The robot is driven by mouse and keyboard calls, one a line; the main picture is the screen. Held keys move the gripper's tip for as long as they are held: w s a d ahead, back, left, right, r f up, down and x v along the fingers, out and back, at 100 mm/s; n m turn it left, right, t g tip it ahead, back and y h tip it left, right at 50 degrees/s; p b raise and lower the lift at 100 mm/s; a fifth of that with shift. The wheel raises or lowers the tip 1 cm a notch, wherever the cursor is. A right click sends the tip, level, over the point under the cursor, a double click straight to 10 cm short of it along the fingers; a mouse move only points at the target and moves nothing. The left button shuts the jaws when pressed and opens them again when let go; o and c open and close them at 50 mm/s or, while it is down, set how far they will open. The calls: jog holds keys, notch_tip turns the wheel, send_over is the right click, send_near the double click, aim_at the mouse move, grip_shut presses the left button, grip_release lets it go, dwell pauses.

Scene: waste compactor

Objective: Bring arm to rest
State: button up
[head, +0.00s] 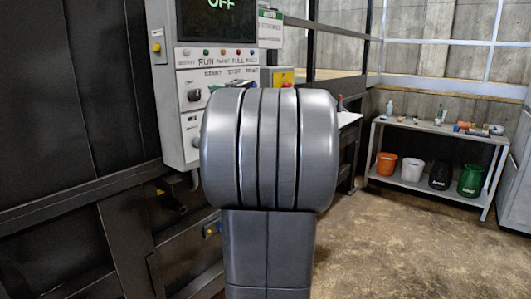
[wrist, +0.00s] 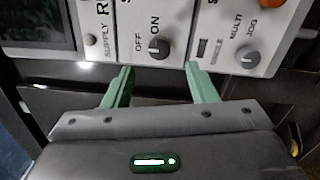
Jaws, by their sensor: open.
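My gripper (wrist: 158,80) shows in the wrist view with its two green fingers spread apart and nothing between them. Its fingertips are close to the lower edge of the compactor's control panel (wrist: 210,22), below the OFF/ON knob (wrist: 159,47) and to the left of the SINGLE/MULTI/JOG knob (wrist: 247,56). In the head view my arm fills the middle and hides my gripper. The control panel (head: 192,125) stands behind the arm at the left. Its screen (head: 217,18) reads OFF.
The dark compactor body (head: 70,150) fills the left side. At the back right a shelf table (head: 425,130) carries small items, with an orange bucket (head: 386,164), a white one, a black one and a green one (head: 470,180) below. The floor (head: 400,245) at the right is clear.

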jog(key=p+x, duration=0.1)
jog(key=x, duration=0.7)
jog(key=shift+w+a+r, duration=0.1)
jog(key=shift+a+r, duration=0.05)
jog(key=shift+a, duration=0.15)
jog(key=m+p, duration=0.2)
jog(key=m, duration=0.1)
jog(key=shift+d+r, duration=0.15)
jog(key=shift+d, duration=0.1)
jog(key=shift+a+m+p, duration=0.1)
jog(key=shift+m+p, duration=0.7)
jog(key=shift+m, duration=0.4)
jog(key=m+p, duration=0.1)
jog(key=m, duration=0.2)
jog(key=m+p, duration=0.2)
jog(key=m, duration=0.1)
jog(key=shift+f+m, duration=0.2)
jog(key=shift+m, duration=0.1)
send_near(197, 96)
jog(key=shift+b+x, duration=0.35)
jog(key=shift+x, duration=0.65)
jog(key=shift+r, duration=0.1)
